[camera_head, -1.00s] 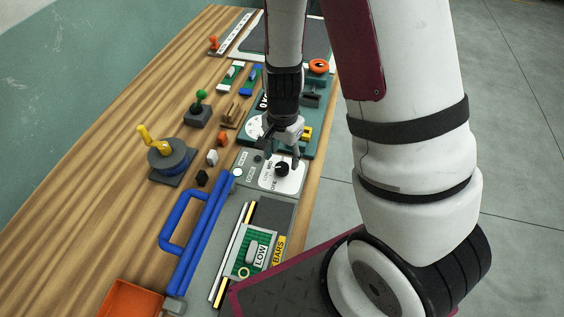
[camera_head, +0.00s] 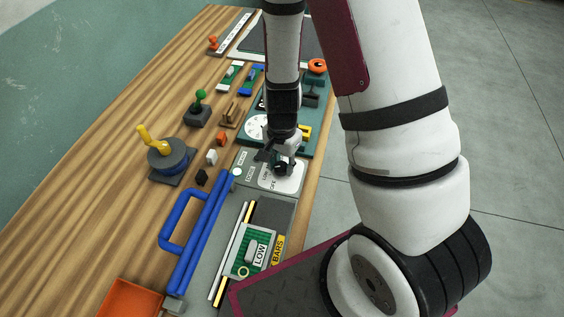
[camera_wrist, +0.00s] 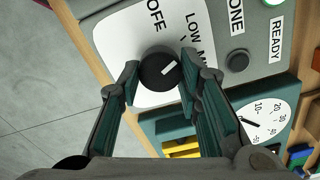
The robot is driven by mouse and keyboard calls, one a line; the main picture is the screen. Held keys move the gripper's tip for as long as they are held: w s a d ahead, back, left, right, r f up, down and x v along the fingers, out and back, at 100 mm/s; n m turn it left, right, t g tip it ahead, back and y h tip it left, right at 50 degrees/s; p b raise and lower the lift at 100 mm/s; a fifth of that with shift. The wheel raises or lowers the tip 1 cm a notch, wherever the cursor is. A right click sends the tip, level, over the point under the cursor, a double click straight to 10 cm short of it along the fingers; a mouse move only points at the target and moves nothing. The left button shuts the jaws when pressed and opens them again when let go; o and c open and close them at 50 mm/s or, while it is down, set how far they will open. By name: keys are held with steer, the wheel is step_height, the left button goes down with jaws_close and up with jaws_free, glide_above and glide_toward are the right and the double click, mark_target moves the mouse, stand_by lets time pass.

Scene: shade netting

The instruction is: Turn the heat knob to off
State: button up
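The heat knob (camera_wrist: 158,71) is round and black with a short white pointer line, set on a white dial plate (camera_wrist: 120,48). In the wrist view the pointer slants up and right, toward the LOW and M... lettering; the OFF lettering is at the top of the plate. My gripper (camera_wrist: 160,73) has one fingertip on each side of the knob. The fingers are apart, and I cannot tell whether the pads touch it.
A black button (camera_wrist: 237,60) sits close beside the plate. A teal unit with a white gauge (camera_wrist: 265,122) and a yellow part (camera_wrist: 181,148) lies beyond. A blue bar handle (camera_head: 195,235) and a LOW/BARS panel (camera_head: 255,250) are in front.

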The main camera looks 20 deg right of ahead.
mark_target(281, 165)
steer(key=shift+n, duration=0.3)
steer(key=n+p, duration=0.1)
steer(key=n, duration=0.3)
steer(key=shift+n, duration=0.3)
steer(key=n+p, duration=0.1)
steer(key=n, duration=0.3)
steer(key=shift+a+n, duration=0.15)
steer(key=shift+n, duration=0.15)
steer(key=shift+w, duration=0.1)
steer(key=o, duration=1.1)
steer(key=shift+o, duration=0.2)
step_height(281, 165, up, 12)
steer(key=shift+r, duration=0.1)
